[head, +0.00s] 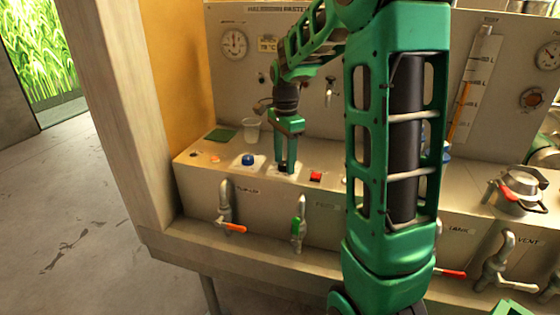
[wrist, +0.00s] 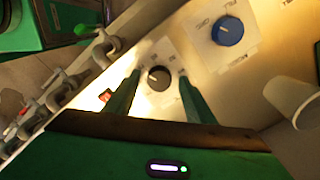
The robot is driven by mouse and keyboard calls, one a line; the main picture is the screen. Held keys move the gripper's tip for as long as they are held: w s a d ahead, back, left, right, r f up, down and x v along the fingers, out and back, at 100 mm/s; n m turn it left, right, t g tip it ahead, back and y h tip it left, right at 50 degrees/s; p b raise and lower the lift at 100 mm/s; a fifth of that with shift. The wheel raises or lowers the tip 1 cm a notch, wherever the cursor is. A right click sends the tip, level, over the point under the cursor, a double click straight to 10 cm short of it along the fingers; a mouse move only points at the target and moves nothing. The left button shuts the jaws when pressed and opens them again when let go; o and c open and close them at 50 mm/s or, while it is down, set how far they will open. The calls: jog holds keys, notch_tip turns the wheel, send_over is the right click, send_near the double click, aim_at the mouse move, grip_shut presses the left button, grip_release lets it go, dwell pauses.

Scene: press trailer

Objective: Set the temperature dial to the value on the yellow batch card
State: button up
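A yellow card (head: 268,44) is on the back panel in the head view, partly behind my arm. It seems to read 78 °C, but the print is small. A black dial (wrist: 158,79) with a light pointer mark sits on a pale plate on the counter. Its scale lettering is too blurred to read. My gripper (head: 287,170) points down over this dial. In the wrist view, my gripper (wrist: 160,76) has one finger on each side of the dial, with a visible gap to it. In the head view the fingers mostly hide the dial.
A blue knob (head: 249,160) and a white cup (head: 251,130) stand left of my gripper. A red button (head: 316,177) is close on its right. Taps with orange (head: 235,227) and green (head: 296,229) handles line the counter front.

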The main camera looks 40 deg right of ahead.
aim_at(284, 163)
jog(key=shift+r, duration=0.1)
notch_tip(284, 163, up, 10)
jog(key=shift+r, duration=0.25)
dwell(0.4)
jog(key=s+a+f+n, duration=0.1)
jog(key=s+f+n, duration=0.2)
jog(key=s, duration=0.6)
jog(key=s+a+f+n, duration=0.1)
jog(key=s+f+n, duration=0.3)
jog(key=s, duration=0.6)
jog(key=s+a+f+n, duration=0.2)
jog(key=s+f+n, duration=0.2)
jog(key=s, duration=0.6)
jog(key=shift+f+n, duration=0.15)
jog(key=shift+n, duration=0.85)
